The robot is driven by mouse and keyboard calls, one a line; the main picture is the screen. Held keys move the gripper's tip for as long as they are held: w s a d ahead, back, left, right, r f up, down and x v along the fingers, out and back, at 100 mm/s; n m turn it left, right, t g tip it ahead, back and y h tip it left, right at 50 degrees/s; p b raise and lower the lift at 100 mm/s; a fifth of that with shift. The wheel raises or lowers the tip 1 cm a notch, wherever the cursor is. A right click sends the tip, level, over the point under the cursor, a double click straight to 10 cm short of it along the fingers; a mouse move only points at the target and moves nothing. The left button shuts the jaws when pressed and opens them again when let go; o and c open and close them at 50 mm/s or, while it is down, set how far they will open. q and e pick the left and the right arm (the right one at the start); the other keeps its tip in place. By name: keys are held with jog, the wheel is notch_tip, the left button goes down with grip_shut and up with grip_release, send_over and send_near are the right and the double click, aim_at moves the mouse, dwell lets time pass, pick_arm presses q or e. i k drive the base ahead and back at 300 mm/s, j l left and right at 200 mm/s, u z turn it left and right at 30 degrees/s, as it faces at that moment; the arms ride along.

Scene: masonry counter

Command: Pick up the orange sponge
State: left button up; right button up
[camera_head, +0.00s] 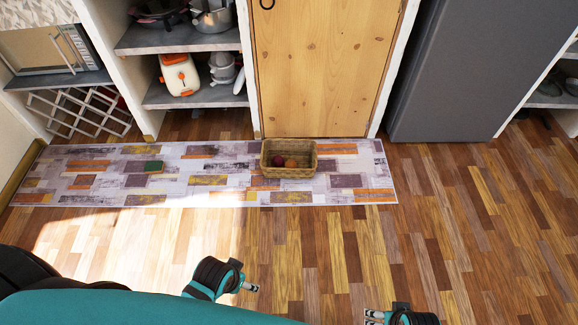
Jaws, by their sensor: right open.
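A small dark green block (153,166) lies flat on the left part of the patterned rug. It may be the sponge, but no clearly orange sponge shows. My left gripper (250,286) is low in the view, over the wooden floor in front of the rug, well apart from the block. Its fingers are too small to tell their opening. My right gripper (373,318) is at the bottom edge, partly cut off, open with nothing seen in it, and far from the block.
A wicker basket (288,173) with round dark red and orange-brown items stands on the rug (110,185). Behind are shelves (195,97) with pots and a toaster, a wooden door (325,70) and a grey cabinet (455,75). The wooden floor (460,230) at right is clear.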

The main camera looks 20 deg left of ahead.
aim_at(157, 167)
jog(key=u, duration=1.7)
